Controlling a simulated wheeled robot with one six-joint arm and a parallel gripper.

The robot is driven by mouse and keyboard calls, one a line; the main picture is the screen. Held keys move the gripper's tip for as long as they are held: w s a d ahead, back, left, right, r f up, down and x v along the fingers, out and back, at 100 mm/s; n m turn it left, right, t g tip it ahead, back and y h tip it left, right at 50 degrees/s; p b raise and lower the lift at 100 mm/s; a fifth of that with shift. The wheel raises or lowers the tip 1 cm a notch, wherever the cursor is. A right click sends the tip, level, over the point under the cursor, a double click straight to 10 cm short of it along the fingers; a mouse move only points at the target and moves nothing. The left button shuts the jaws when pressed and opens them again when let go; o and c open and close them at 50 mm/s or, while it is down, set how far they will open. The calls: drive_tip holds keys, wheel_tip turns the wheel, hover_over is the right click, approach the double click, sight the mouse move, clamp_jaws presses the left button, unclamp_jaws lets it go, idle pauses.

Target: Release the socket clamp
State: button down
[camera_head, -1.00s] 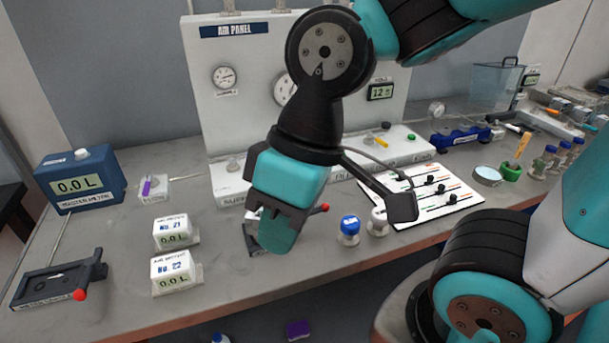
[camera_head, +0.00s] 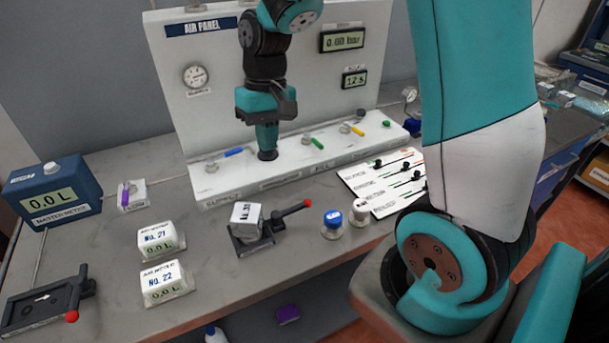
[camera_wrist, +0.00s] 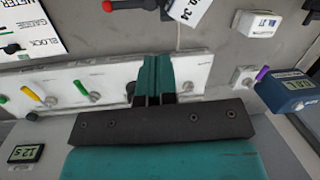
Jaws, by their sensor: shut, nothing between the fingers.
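A dark clamp base (camera_head: 249,245) stands on the bench and holds a light cube meter (camera_head: 245,217) in its socket. Its lever (camera_head: 285,212) has a red tip and points out to the right. In the wrist view the red-tipped lever (camera_wrist: 130,4) and part of the cube (camera_wrist: 190,10), marked 34, show at the top edge. My gripper (camera_head: 267,152) is shut and empty, pointing down in front of the air panel, behind the clamp and apart from it. My gripper fingers (camera_wrist: 156,62) are together in the wrist view.
A second dark fixture (camera_head: 40,310) with a red knob lies at the left. Cubes No. 21 (camera_head: 160,240) and No. 22 (camera_head: 166,280) stand between them. A blue-topped piece (camera_head: 332,222) is right of the lever. The air panel's valve ledge (camera_head: 280,173) is close to my gripper.

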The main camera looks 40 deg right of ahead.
sight(285, 213)
drive_tip(key=w+d+f+m, duration=0.1)
drive_tip(key=d+f+m, duration=0.1)
drive_tip(key=d, duration=0.3)
drive_tip(key=w+d+f+m+g+p, duration=0.1)
drive_tip(key=w+d+f+m, duration=0.1)
drive_tip(key=d, duration=0.3)
drive_tip(key=shift+w+d+f, duration=0.2)
drive_tip(key=shift+d+f, duration=0.05)
drive_tip(key=shift+f, duration=0.05)
drive_tip(key=p+x, duration=0.1)
drive_tip(key=x, duration=0.2)
drive_tip(key=p+x, duration=0.1)
drive_tip(key=x, duration=0.2)
drive_tip(key=p+x, duration=0.1)
drive_tip(key=x, duration=0.2)
drive_tip(key=shift+s+f, duration=0.25)
drive_tip(key=shift+s, duration=0.05)
drive_tip(key=s, duration=0.1)
drive_tip(key=s+a+f+p, duration=0.1)
drive_tip(key=shift+s+a+f+p, duration=0.1)
drive_tip(key=shift+s+a+p, duration=0.1)
drive_tip(key=shift+s+p, duration=0.15)
drive_tip(key=shift+s+a+f, duration=0.15)
drive_tip(key=shift+s+f, duration=0.1)
drive_tip(key=shift+s, duration=0.05)
drive_tip(key=shift+s, duration=0.1)
drive_tip(key=shift+s+m, duration=0.15)
drive_tip(key=shift+m, duration=0.25)
